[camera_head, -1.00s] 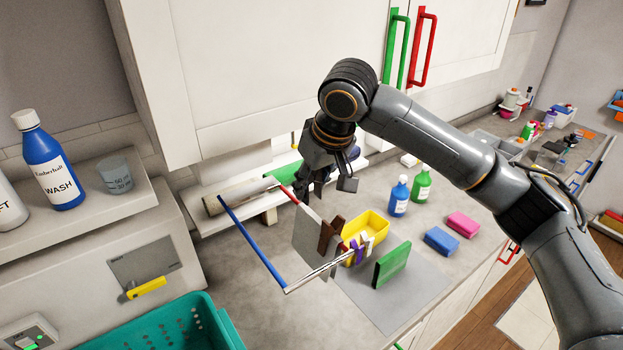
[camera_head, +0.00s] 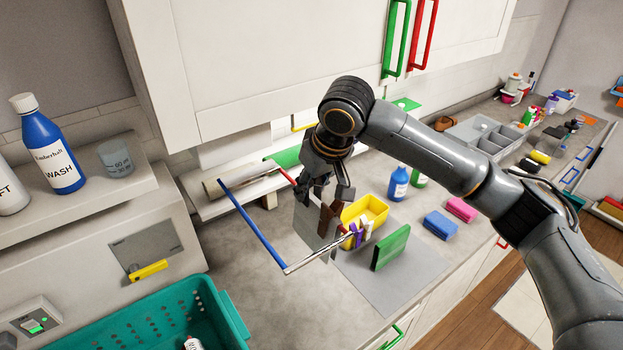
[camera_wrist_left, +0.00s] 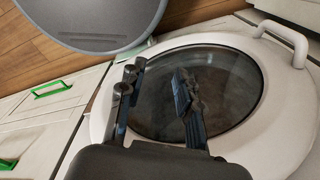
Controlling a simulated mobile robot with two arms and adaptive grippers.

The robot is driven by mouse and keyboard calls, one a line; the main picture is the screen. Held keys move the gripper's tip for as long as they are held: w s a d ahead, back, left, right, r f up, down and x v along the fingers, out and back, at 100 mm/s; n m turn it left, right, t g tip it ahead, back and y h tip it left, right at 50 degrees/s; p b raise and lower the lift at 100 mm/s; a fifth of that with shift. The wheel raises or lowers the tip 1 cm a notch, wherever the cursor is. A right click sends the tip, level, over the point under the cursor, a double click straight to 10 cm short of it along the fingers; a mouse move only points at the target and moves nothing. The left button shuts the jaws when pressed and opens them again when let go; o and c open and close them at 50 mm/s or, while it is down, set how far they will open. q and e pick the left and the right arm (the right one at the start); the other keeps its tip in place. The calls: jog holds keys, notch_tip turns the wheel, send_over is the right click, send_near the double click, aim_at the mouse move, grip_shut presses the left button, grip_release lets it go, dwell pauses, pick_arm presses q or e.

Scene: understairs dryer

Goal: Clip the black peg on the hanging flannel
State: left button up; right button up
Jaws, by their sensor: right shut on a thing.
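The grey flannel (camera_head: 306,228) hangs from the airer rail (camera_head: 318,259) over the worktop. A brown peg (camera_head: 327,219) is at its right part. My right gripper (camera_head: 318,192) is at the flannel's top edge, shut on a small dark thing, which looks like the black peg. The fingers mostly hide it, and I cannot tell whether it touches the cloth. My left gripper (camera_wrist_left: 156,82) is open and empty in the left wrist view, in front of the dryer's round door (camera_wrist_left: 235,85).
Purple and white pegs (camera_head: 357,232) sit on the rail beside the flannel. A yellow tub (camera_head: 375,208), green block (camera_head: 391,247), blue sponge (camera_head: 441,225) and bottles stand to the right. A teal basket (camera_head: 170,320) is at the lower left.

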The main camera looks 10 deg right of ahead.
aim_at(312, 196)
jog(key=shift+f+b, duration=0.35)
jog(key=shift+f, duration=1.1)
jog(key=shift+f, duration=0.1)
jog(key=o, duration=0.8)
jog(key=shift+o, duration=0.2)
